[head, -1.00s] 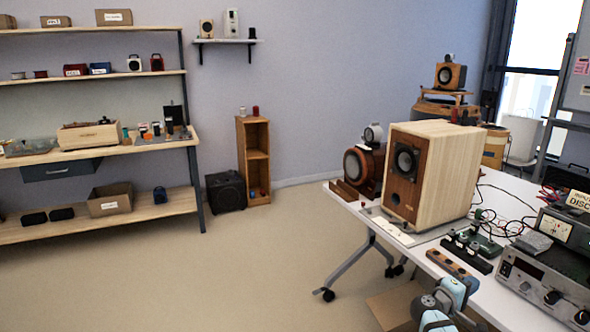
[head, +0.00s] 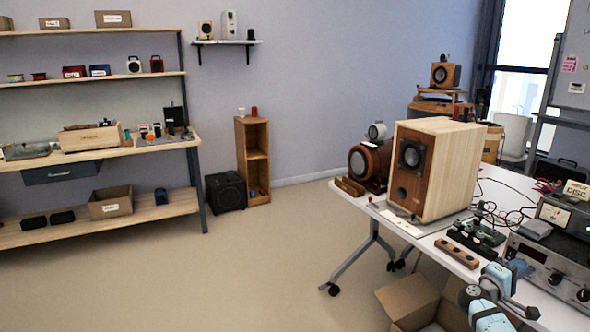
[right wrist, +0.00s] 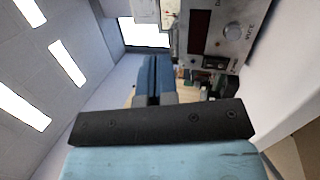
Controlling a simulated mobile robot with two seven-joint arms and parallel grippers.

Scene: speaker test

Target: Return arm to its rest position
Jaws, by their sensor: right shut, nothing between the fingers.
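My right arm shows at the lower right of the head view, light blue with dark grey joints, beside the front edge of the white table (head: 349,198). My right gripper (head: 517,268), dark blue, is close in front of the amplifier with knobs. In the right wrist view the two blue fingers of the right gripper (right wrist: 154,72) lie together with nothing between them. My left gripper is not in view.
The amplifier (head: 540,268) is close to my right gripper. A wooden speaker (head: 455,170) and a wooden block with holes (head: 457,253) are on the table. An open cardboard box (head: 408,296) sits below the table edge. The floor to the left is clear.

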